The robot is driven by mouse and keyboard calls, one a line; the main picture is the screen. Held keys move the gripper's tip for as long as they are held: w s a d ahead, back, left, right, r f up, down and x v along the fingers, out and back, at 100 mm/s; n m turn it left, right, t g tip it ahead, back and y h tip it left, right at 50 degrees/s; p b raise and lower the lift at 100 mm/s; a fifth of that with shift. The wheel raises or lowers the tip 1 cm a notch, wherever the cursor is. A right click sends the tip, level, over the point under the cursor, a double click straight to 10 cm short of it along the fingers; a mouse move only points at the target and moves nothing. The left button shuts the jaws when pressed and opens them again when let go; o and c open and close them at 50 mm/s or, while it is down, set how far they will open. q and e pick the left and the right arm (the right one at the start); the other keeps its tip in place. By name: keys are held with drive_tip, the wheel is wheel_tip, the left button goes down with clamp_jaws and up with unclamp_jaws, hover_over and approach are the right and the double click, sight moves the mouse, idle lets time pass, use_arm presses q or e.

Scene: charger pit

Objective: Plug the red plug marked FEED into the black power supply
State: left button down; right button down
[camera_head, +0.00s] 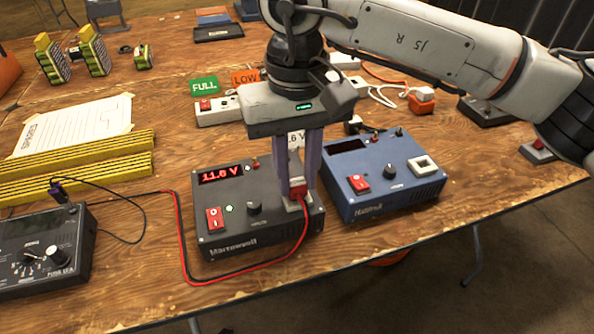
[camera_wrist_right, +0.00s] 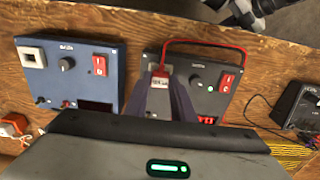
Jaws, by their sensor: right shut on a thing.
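The black power supply (camera_head: 262,225) stands on the wooden table with its red display lit at 11.6 V. My right gripper (camera_head: 297,192) is above the right end of its front panel, fingers pointing down. It is shut on the red plug (camera_head: 299,190), which sits at the light socket on that panel. Whether the plug is fully seated cannot be told. A red lead loops from the plug to the left. The right wrist view also shows the black power supply (camera_wrist_right: 212,100) and the red plug (camera_wrist_right: 160,71) between the fingers. My left gripper is not in view.
A blue power supply (camera_head: 382,185) with a dark display stands close on the right. A black meter box (camera_head: 40,255) is at the left, with yellow rulers (camera_head: 80,178) behind it. A white power strip (camera_head: 215,112) and FULL and LOW cards (camera_head: 204,86) are behind.

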drive_tip(key=shift+f, duration=0.2)
idle(0.5)
drive_tip(key=c, duration=1.1)
unclamp_jaws()
drive_tip(key=shift+r, duration=0.1)
drive_tip(key=shift+r+p, duration=2.5)
drive_tip(key=shift+r, duration=1.2)
